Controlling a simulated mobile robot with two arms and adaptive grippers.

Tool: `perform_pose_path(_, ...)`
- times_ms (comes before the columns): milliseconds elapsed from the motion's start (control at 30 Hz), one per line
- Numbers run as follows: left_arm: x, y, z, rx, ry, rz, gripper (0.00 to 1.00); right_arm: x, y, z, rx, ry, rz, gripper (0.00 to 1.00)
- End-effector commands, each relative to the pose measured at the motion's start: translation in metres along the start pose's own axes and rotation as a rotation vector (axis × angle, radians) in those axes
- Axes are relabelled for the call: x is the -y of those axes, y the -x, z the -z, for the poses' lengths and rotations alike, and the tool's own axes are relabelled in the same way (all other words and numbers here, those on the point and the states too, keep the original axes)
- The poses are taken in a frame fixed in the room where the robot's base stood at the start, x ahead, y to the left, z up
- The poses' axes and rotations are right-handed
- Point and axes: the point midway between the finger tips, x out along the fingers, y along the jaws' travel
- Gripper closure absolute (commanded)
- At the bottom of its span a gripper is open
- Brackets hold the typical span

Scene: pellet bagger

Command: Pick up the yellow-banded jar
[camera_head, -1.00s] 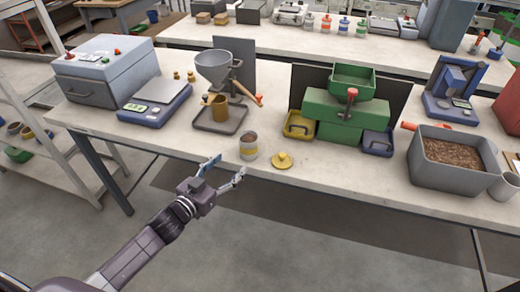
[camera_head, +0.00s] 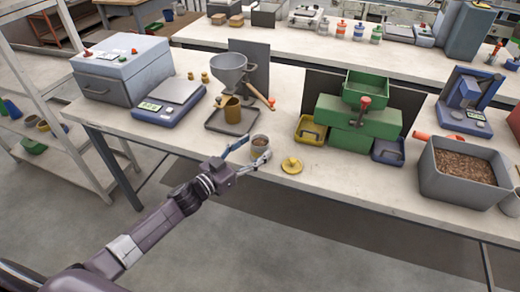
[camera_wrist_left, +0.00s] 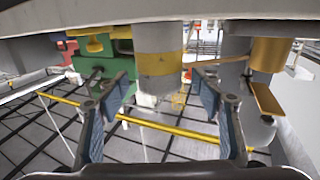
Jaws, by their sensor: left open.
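The yellow-banded jar (camera_head: 260,142) stands upright near the front edge of the bench, uncovered, with brown contents at its mouth. In the head view the gripper hides part of its side and its band. In the left wrist view the jar (camera_wrist_left: 159,64) appears upside down, its yellow band between the fingers. My left gripper (camera_head: 251,151) is open and empty at the jar, one finger to each side. Gaps show between the fingers and the jar in the left wrist view (camera_wrist_left: 159,92); contact is not visible. My right gripper is not in view.
A yellow knobbed lid (camera_head: 292,166) lies just right of the jar. Behind it stand a funnel stand (camera_head: 228,122) with a brown cup (camera_head: 231,110) and a green machine (camera_head: 357,118). A pellet bin (camera_head: 463,185) is at the right. A blue scale (camera_head: 170,101) is at the left.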

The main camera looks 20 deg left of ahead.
Motion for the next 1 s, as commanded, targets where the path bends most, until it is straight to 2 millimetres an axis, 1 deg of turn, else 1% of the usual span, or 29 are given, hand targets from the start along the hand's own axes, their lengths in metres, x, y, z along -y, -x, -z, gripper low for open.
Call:
perform_pose_path(33, 0.000, -0.009, 0.006, -0.002, 0.001, 0.001, 0.40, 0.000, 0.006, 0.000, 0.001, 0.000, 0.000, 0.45)
perform_pose_path(100, 0.000, -0.018, 0.003, -0.002, 0.002, 0.001, 0.40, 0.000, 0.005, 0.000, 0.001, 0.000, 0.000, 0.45)
perform_pose_path(200, 0.000, -0.026, 0.002, -0.001, 0.000, 0.000, 0.40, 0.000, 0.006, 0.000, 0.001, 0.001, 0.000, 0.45)
perform_pose_path(467, 0.000, -0.028, 0.001, 0.000, 0.000, 0.000, 0.40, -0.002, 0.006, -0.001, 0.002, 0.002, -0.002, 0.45)
perform_pose_path(900, 0.000, -0.028, 0.001, 0.000, 0.000, 0.000, 0.87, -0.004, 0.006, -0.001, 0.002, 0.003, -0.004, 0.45)
perform_pose_path(967, 0.000, -0.028, 0.001, 0.000, 0.000, 0.000, 0.94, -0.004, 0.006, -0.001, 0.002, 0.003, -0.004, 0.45)
perform_pose_path(1000, 0.000, -0.028, 0.003, -0.002, 0.000, 0.000, 0.95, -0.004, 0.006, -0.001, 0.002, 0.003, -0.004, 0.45)
